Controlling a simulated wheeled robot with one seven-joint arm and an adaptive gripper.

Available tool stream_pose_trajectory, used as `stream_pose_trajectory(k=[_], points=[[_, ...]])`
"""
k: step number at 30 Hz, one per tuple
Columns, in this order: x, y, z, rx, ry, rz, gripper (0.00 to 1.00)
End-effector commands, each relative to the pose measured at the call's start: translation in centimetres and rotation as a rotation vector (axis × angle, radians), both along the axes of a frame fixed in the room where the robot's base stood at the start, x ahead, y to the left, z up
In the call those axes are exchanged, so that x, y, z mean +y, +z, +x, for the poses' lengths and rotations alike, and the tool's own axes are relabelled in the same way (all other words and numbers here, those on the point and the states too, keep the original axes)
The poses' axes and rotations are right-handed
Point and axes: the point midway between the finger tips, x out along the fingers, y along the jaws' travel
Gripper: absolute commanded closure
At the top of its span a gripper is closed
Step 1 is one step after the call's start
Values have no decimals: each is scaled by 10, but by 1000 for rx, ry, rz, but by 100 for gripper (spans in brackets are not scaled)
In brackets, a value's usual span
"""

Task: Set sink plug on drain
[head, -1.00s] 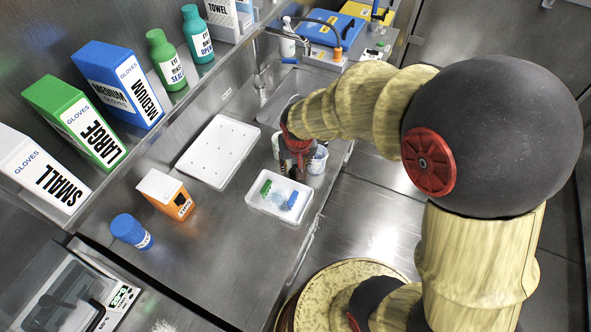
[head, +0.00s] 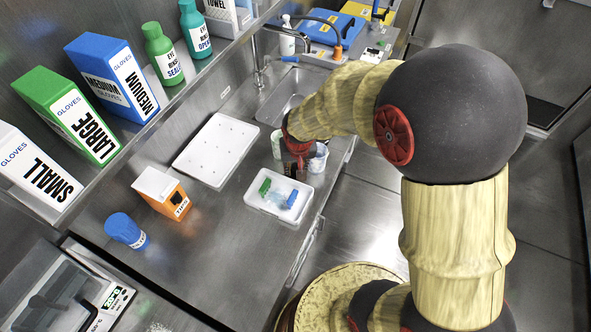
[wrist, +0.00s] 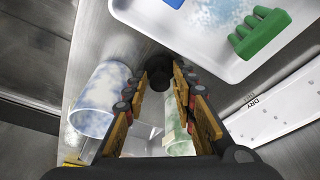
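My gripper (wrist: 160,90) points down over the counter near its front edge. In the wrist view its two fingers stand apart, with a small dark rounded object (wrist: 158,66), apparently the sink plug, at the far end of the gap between the tips. I cannot tell whether either finger touches it. In the head view my gripper (head: 296,168) is beside the white tray, and the plug cannot be made out there. The sink basin (head: 288,98) lies farther back along the counter, beyond my wrist. Its drain is not visible.
A white tray (head: 262,208) with a green and a blue item is close to my gripper. A speckled cup (head: 318,160) stands right beside it, and a greenish cup (head: 276,143) on the other side. A white drying board (head: 215,150) lies left. The faucet (head: 262,60) arches over the sink.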

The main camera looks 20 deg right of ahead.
Motion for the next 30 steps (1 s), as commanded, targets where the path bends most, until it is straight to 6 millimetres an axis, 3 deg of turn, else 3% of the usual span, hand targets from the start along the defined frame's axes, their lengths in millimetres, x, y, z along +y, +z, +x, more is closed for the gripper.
stream_pose_trajectory(k=[13, 24, 30], points=[[0, 0, 0, 0, 0, 0, 100], [0, 1, 0, 0, 0, 0, 100], [0, 13, 0, -1, 0, 0, 100]])
